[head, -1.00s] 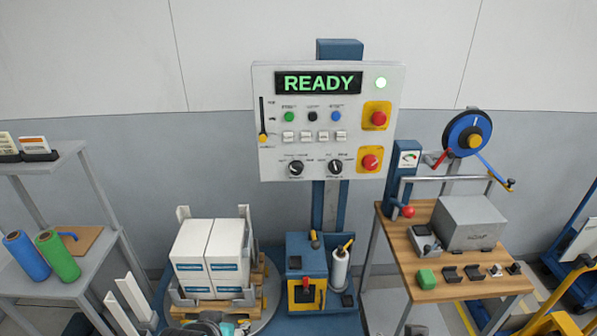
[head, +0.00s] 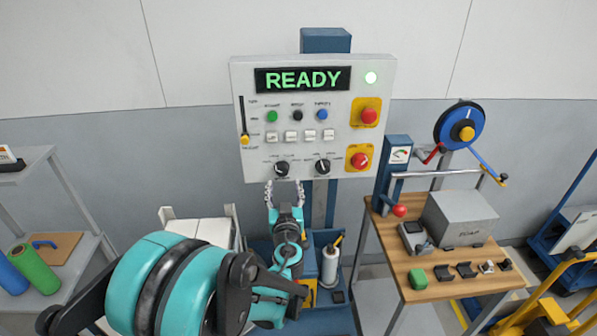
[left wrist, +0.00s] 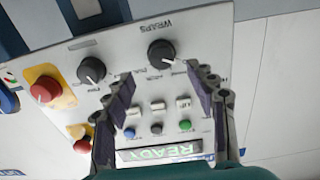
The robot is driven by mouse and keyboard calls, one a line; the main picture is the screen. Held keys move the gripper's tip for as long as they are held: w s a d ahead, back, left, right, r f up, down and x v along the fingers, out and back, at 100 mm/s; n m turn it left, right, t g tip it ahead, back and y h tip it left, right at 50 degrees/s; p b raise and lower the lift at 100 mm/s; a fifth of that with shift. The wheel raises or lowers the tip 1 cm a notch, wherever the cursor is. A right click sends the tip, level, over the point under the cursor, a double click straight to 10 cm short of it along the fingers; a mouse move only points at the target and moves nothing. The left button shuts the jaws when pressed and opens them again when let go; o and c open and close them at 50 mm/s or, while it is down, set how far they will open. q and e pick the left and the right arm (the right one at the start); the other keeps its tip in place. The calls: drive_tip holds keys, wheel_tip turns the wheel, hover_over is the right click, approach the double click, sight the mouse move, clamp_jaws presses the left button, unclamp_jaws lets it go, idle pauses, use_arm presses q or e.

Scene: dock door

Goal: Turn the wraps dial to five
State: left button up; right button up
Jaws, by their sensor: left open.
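The wraps dial (head: 281,168) is a round black knob at the lower left of the white control panel (head: 350,140). In the left wrist view, where the panel appears upside down, the dial (left wrist: 161,53) sits beside the printed word WRAPS. My left gripper (head: 284,188) is open and empty just below the dial. In the left wrist view its two fingertips (left wrist: 160,74) point toward the dial from either side, with no visible contact. The dial's exact setting is too small to read. My right gripper is not in view.
A second black dial (head: 322,166) is close on the right, with a red stop button (head: 360,160) beyond it. White switches (head: 291,136) and coloured buttons sit above. The display (head: 302,79) reads READY. A wooden bench (head: 410,265) stands at the right.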

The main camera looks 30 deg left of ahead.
sight(282, 172)
use_arm(q)
drive_tip(key=b+x, duration=0.1)
drive_tip(key=x, duration=0.6)
drive_tip(key=shift+a, duration=0.1)
drive_tip(key=shift+s, duration=0.1)
drive_tip(key=c, duration=1.2)
